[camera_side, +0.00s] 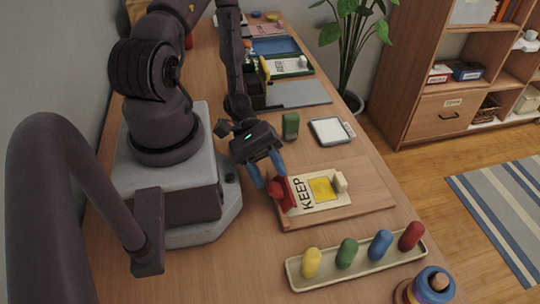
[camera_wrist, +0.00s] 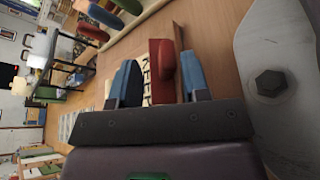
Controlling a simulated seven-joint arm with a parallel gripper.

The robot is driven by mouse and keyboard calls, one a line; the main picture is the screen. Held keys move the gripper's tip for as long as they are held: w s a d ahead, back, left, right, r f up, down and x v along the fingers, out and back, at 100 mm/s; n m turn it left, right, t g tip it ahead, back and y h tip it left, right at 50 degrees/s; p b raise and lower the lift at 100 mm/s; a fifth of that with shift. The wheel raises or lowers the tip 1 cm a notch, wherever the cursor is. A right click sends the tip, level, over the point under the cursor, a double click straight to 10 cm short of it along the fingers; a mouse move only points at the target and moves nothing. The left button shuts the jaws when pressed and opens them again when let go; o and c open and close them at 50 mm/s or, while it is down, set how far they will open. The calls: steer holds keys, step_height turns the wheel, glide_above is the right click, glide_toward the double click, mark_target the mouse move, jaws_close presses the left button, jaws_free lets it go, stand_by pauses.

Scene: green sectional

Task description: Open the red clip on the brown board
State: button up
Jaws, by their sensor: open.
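The brown board (camera_side: 360,208) lies on the wooden table and carries a white KEEP sheet (camera_side: 326,203) with a yellow square. The red clip (camera_side: 286,196) sits at the board's left end, over the sheet's edge. My gripper (camera_side: 266,179) is open at the red clip, its blue fingers pointing down. In the wrist view the red clip (camera_wrist: 162,70) stands between my two blue fingers (camera_wrist: 158,85), with the right finger close to it. I cannot tell whether either finger touches it. A small cream block (camera_side: 341,181) sits at the sheet's far right end.
A tray (camera_side: 300,285) with yellow, green, blue and red pegs stands in front of the board. A stacked ring toy (camera_side: 430,288) is at the front right. A green block (camera_side: 290,126) and a white pad (camera_side: 330,131) lie behind the board.

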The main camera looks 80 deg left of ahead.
step_height(320, 180, up, 7)
stand_by(0.3)
steer(key=shift+d, duration=0.1)
stand_by(0.4)
steer(key=a+r+m+g+y, duration=0.5)
steer(key=a+r+m+y, duration=0.25)
steer(key=y, duration=0.25)
steer(key=w+d+r+m+t+y, duration=0.1)
steer(key=d+r+m+t+y, duration=0.1)
steer(key=r, duration=0.6)
steer(key=w+d+r+m+t+y, duration=0.1)
steer(key=d+r+m+t, duration=0.2)
steer(key=r, duration=0.5)
steer(key=m+t, duration=0.1)
steer(key=t, duration=0.1)
steer(key=shift+d+t+y, duration=0.15)
steer(key=shift+t+y, duration=0.15)
steer(key=shift+y, duration=0.1)
